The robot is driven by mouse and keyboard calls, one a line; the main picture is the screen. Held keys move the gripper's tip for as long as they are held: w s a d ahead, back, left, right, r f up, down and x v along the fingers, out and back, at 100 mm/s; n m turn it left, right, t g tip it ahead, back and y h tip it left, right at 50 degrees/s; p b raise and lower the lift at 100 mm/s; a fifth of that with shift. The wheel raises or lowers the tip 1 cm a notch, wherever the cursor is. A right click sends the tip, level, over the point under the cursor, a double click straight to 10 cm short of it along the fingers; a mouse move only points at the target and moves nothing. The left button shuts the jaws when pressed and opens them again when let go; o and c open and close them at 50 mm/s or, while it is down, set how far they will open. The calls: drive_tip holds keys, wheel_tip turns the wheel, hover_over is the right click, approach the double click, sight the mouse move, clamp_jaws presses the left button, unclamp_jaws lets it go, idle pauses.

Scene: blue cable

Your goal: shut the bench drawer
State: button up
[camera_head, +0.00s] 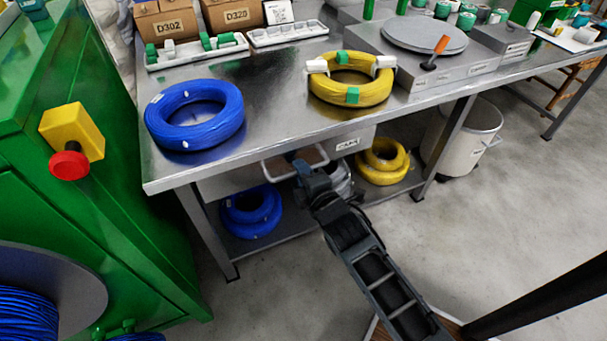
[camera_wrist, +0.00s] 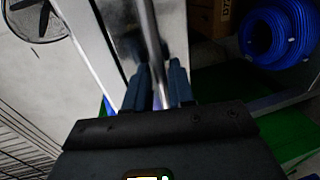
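The bench drawer (camera_head: 347,145) is a grey metal front with a small label, under the front edge of the steel bench. Its pale bar handle (camera_head: 279,174) stands out from the front, left of the label. My gripper (camera_head: 302,168) is at the handle and hides part of it. In the wrist view the handle bar (camera_wrist: 149,30) runs between the two dark fingers of my gripper (camera_wrist: 159,85). The fingers are close together on either side of the bar and seem to hold it. How far the drawer stands out is hard to tell.
The bench top (camera_head: 275,120) carries a blue coil (camera_head: 165,107), a yellow coil (camera_head: 345,92) and a turntable (camera_head: 424,34). Blue coils (camera_head: 250,226) and yellow coils (camera_head: 382,174) lie on the lower shelf. A green machine (camera_head: 80,240) stands left; a pale bin (camera_head: 465,150) stands right.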

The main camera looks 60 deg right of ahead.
drive_tip(key=shift+o, duration=1.1)
drive_tip(key=v, duration=0.8)
drive_tip(key=shift+p, duration=0.3)
drive_tip(key=s+a+r+m+t+y+p, duration=0.1)
drive_tip(key=s+a+r+m+y+p, duration=0.25)
drive_tip(key=s+a+r, duration=0.4)
drive_tip(key=s+a+r+m+y+p, duration=0.2)
drive_tip(key=s+a+r+m+p, duration=0.2)
drive_tip(key=r, duration=0.5)
drive_tip(key=s+a+r+m+y+p, duration=0.3)
drive_tip(key=s+a+r, duration=0.2)
drive_tip(key=s+r, duration=0.3)
drive_tip(key=shift+s+r+m+t+p, duration=0.2)
drive_tip(key=shift+r+m+t+p, duration=0.2)
drive_tip(key=shift+r, duration=0.2)
